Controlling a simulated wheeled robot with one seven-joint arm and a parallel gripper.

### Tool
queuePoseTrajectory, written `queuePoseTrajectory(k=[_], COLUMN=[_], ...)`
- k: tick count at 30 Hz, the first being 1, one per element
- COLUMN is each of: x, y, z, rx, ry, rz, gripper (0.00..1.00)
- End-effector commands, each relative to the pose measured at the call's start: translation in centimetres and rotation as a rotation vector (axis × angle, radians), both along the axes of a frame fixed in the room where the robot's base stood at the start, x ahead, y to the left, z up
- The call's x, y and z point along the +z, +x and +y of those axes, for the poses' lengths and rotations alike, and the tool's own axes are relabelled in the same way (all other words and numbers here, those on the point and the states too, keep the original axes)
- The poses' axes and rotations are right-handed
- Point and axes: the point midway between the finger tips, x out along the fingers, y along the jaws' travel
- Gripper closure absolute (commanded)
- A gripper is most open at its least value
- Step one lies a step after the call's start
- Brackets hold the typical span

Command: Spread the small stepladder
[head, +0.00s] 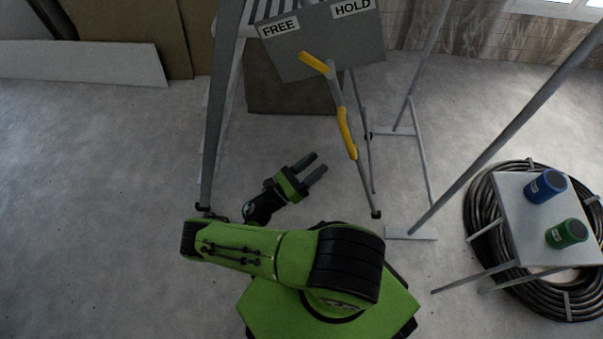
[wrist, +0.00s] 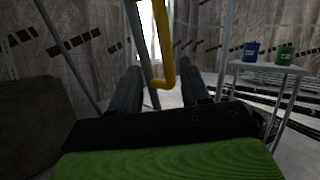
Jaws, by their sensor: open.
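The small stepladder shows grey at the top centre of the head view, with a long left leg (head: 216,110) and slatted steps above. A thin grey bar with a yellow upper part (head: 317,62) and a yellow grip (head: 346,132) slopes down its right side. My gripper (head: 319,163) is open and empty, low and left of the yellow grip, fingers pointing up and right. In the wrist view, a yellow bent bar (wrist: 166,60) shows between the open fingers (wrist: 158,85); contact cannot be told. The stepladder's upper end is cut off.
A grey plate marked FREE and HOLD (head: 300,58) hangs behind the yellow bar. Grey poles on flat feet (head: 411,234) stand to the right. A small table (head: 515,215) with blue (head: 545,186) and green (head: 567,233) cans stands by coiled black hose (head: 480,225). Left floor is clear.

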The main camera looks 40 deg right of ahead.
Motion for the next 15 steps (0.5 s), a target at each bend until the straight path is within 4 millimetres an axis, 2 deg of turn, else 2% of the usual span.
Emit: queuePoseTrajectory(k=[1,3,6,15], x=[-0.5,-1.1,-1.6,-1.9], y=[0.3,0.3,0.5,0.5], z=[1.3,2.7,4.1,4.9], rx=[0.009,0.008,0.006,0.0], ry=[0.0,0.0,0.0,0.001], rz=[-0.002,0.0,-0.001,0.001], gripper=[0.54,0.54,0.54,0.54])
